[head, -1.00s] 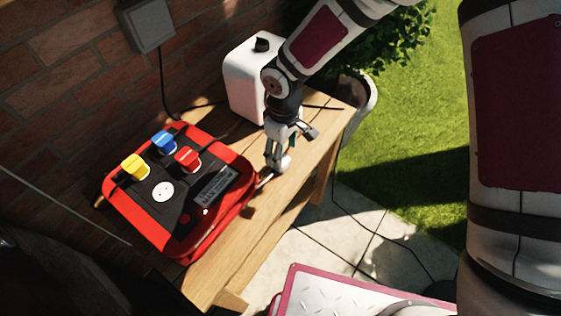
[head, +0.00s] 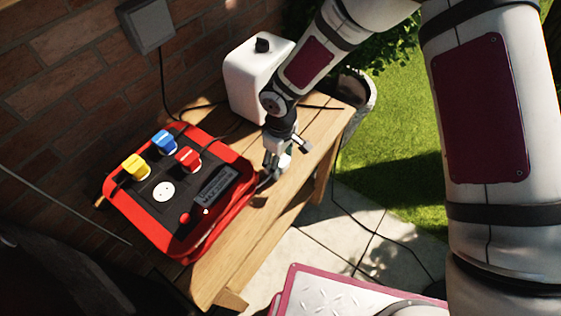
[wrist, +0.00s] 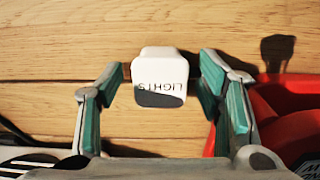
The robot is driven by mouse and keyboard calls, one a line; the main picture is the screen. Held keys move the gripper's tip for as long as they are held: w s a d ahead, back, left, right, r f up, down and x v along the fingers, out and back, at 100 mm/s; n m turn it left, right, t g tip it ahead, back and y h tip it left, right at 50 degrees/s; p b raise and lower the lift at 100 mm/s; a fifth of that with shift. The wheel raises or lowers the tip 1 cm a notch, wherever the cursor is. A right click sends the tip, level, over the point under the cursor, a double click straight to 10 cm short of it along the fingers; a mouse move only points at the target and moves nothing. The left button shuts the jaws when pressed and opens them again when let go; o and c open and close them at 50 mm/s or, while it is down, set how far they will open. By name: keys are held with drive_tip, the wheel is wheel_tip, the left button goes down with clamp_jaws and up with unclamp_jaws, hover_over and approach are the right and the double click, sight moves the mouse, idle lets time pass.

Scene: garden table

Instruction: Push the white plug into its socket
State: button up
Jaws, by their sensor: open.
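In the head view my gripper (head: 270,172) is over the table, right of the red power unit (head: 243,187), and hides the plug. The unit has a free white round socket (head: 163,191) on its dark top. A yellow plug (head: 136,167), a blue plug (head: 164,142) and a red plug (head: 188,159) sit in the unit behind that socket.
A white box (head: 250,85) with a black knob stands behind my gripper. A brick wall (head: 80,70) with a grey wall box (head: 147,24) borders the table on the left. Bare table (head: 225,262) lies at the front. Dark cables run near the wall.

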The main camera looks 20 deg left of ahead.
drive_tip(key=c, duration=1.2)
drive_tip(key=shift+r, duration=0.6)
wheel_tip(320, 180, up, 2)
drive_tip(key=shift+r, duration=0.1)
drive_tip(key=s+d, duration=0.3)
drive_tip(key=s, duration=0.4)
drive_tip(key=s+d+r+b, duration=0.1)
drive_tip(key=s+d, duration=0.3)
drive_tip(key=s, duration=0.3)
drive_tip(key=shift+s+r, duration=0.2)
drive_tip(key=shift+r, duration=0.1)
drive_tip(key=shift+w, duration=0.1)
drive_tip(key=w+d+r+m, duration=0.2)
drive_tip(key=w+d+m, duration=0.5)
drive_tip(key=w+d, duration=0.3)
drive_tip(key=w+d+r+m, duration=0.3)
drive_tip(key=w+d+m, duration=0.4)
drive_tip(key=d, duration=0.8)
drive_tip(key=w, duration=0.3)
drive_tip(key=shift+w, duration=0.15)
